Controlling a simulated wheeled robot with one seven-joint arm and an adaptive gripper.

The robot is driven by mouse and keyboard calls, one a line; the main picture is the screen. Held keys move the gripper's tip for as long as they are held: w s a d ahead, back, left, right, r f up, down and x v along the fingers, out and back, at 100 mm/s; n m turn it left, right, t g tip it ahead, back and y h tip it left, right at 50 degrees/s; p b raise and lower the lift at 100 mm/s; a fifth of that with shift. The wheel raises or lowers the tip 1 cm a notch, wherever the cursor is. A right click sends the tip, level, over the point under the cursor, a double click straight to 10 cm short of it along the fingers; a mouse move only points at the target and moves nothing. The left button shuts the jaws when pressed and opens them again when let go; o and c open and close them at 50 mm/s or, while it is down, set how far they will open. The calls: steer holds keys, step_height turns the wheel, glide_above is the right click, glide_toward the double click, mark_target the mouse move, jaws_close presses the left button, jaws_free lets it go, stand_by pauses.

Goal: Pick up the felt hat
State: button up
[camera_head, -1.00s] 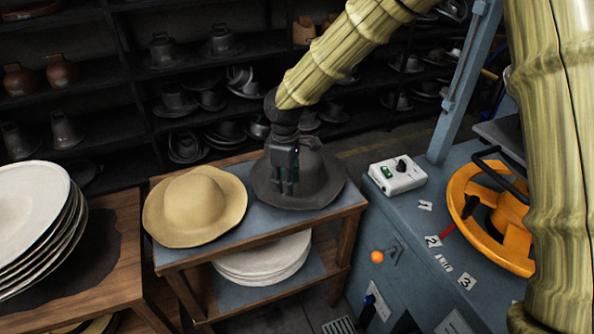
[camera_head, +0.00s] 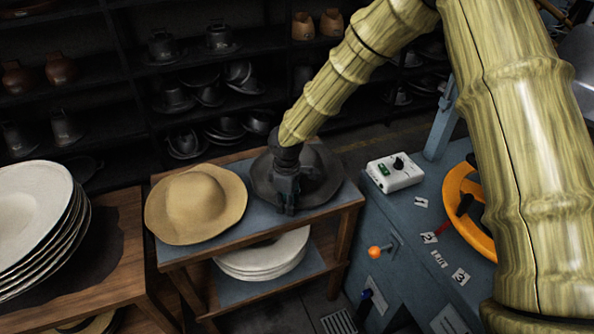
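Two brimmed hats lie on the small wooden table (camera_head: 341,200) with a blue-grey top. A tan hat (camera_head: 196,204) is on the left, with nothing touching it. A dark grey hat (camera_head: 324,176) is on the right. I cannot tell from the surfaces which is felt. My black gripper (camera_head: 287,207) points down in front of the dark grey hat, over its near brim, and covers part of the crown. Its fingers look close together and blend into the dark hat. I cannot tell whether they touch or grip the brim.
White discs (camera_head: 262,262) lie on the table's lower shelf. A stack of white discs (camera_head: 35,225) stands on a wooden table at left. The blue press (camera_head: 400,235) is close on the right, with a control box (camera_head: 394,173) and an orange wheel (camera_head: 470,225). Dark shelves stand behind.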

steer(key=shift+f, duration=0.45)
steer(key=shift+c, duration=0.4)
jaws_close()
steer(key=shift+r, duration=0.1)
